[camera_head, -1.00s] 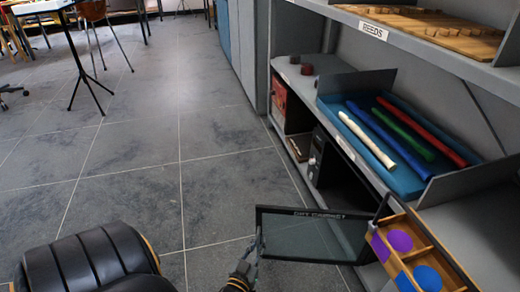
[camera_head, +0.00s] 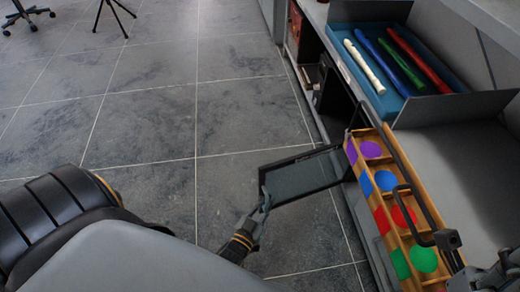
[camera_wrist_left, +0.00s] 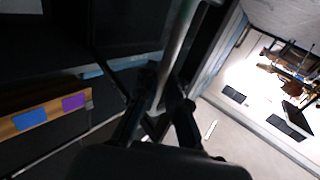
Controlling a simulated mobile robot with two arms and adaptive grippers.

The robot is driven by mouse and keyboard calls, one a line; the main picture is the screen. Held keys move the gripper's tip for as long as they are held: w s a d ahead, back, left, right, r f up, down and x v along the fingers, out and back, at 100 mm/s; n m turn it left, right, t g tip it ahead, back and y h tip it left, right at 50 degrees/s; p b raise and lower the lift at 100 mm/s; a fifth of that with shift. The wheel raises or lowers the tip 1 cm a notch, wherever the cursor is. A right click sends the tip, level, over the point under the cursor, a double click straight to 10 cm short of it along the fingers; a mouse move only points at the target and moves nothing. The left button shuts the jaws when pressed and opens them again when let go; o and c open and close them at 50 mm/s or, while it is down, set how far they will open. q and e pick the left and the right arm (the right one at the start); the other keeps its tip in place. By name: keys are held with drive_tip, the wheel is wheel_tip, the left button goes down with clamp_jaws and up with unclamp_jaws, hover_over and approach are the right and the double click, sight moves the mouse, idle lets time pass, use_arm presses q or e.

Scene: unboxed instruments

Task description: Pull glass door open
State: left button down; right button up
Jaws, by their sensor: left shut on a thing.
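The glass door (camera_head: 303,174), a dark-framed pane, stands swung out from the front of the shelf unit over the floor. My left gripper (camera_head: 264,202) is at its free left edge, shut on the door's handle. In the left wrist view a pale metal handle bar (camera_wrist_left: 178,45) runs down between the fingers of my left gripper (camera_wrist_left: 160,105). Part of my right gripper (camera_head: 450,245) shows at the lower right, over the wooden rack; its fingers are not clear.
A wooden rack (camera_head: 412,243) with coloured discs sits on the shelf, right of the door. A blue tray (camera_head: 382,103) of coloured recorders (camera_head: 402,62) lies behind it. Grey tiled floor (camera_head: 150,130) is open to the left; a tripod and chair base stand far back.

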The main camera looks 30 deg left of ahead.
use_arm(q)
drive_tip(key=shift+s+a+f, duration=0.1)
drive_tip(key=shift+s+a, duration=0.1)
drive_tip(key=shift+s, duration=0.1)
drive_tip(key=c, duration=1.7)
unclamp_jaws()
drive_tip(key=shift+w+d+r, duration=0.1)
drive_tip(key=shift+d+r, duration=0.05)
drive_tip(key=shift+r, duration=0.05)
